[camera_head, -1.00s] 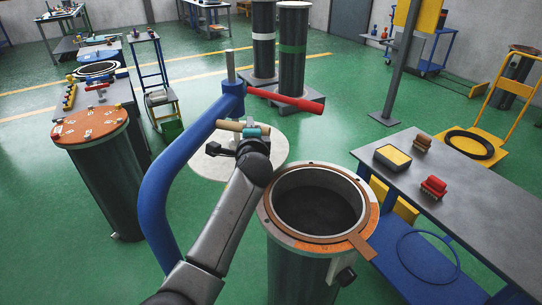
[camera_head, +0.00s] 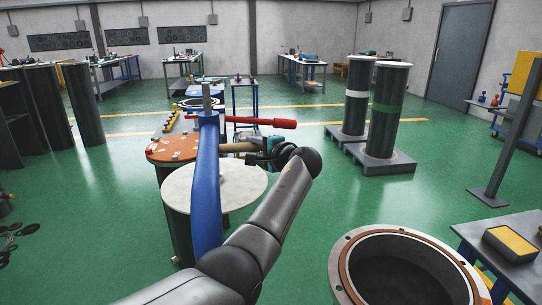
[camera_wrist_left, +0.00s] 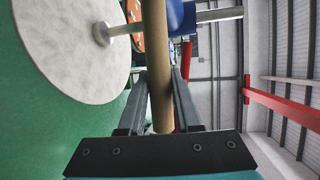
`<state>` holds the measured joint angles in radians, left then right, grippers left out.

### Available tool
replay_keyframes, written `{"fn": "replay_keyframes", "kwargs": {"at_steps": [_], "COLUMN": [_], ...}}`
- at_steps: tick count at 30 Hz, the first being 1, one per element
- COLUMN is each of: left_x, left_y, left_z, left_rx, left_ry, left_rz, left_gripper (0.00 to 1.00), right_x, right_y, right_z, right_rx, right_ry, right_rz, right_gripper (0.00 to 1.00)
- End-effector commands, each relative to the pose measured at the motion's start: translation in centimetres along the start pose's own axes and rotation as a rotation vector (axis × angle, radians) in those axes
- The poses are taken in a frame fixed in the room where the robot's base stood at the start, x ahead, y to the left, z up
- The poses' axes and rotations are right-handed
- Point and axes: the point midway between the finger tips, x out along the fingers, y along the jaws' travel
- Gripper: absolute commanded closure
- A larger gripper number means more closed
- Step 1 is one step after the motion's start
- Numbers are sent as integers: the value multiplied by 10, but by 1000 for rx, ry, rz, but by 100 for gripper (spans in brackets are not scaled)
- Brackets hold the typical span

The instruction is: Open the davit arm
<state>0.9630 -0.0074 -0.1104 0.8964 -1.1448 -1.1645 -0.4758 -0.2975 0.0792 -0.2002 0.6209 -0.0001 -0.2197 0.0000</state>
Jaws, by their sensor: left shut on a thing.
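The blue davit arm (camera_head: 207,195) rises at left centre in the head view, with a grey post and a red lever (camera_head: 262,122) at its top. A pale round lid (camera_head: 240,185) hangs beside it, well left of the open flanged cylinder (camera_head: 352,262). A tan handle (camera_head: 238,147) sticks out from the arm. My left gripper (camera_head: 262,152) is shut on this handle. In the left wrist view, the tan handle (camera_wrist_left: 157,65) lies between the two fingers (camera_wrist_left: 158,98), and the lid (camera_wrist_left: 70,55) is at upper left. My right gripper is out of view.
An orange-topped cylinder (camera_head: 172,148) stands just behind the lid. Two dark cylinders (camera_head: 386,110) stand on bases at the back right. A workbench (camera_head: 480,235) with a yellow-topped box (camera_head: 511,243) is at right. Green floor between is clear.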

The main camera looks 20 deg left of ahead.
Motion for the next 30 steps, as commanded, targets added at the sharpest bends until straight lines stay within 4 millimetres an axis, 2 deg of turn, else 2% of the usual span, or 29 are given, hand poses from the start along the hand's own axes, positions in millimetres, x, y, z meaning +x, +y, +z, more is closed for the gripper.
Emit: {"fn": "replay_keyframes", "kwargs": {"at_steps": [5,9,10,17,26,30], "left_x": [11,9,9,9,8,0], "left_y": [-1,-1,-1,-1,-1,-1], "left_z": [11,10,9,9,9,8], "left_rx": [-10,-9,-9,-8,-8,-8], "left_ry": [-52,-46,-46,-45,-45,-43], "left_rz": [3,3,3,4,4,3], "left_gripper": [100,100,65,40,38,38], "right_x": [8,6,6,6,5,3], "right_y": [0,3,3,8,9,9], "right_z": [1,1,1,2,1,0], "right_rx": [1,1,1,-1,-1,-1], "right_ry": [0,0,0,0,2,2], "right_rz": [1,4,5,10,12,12], "right_gripper": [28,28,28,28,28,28]}}
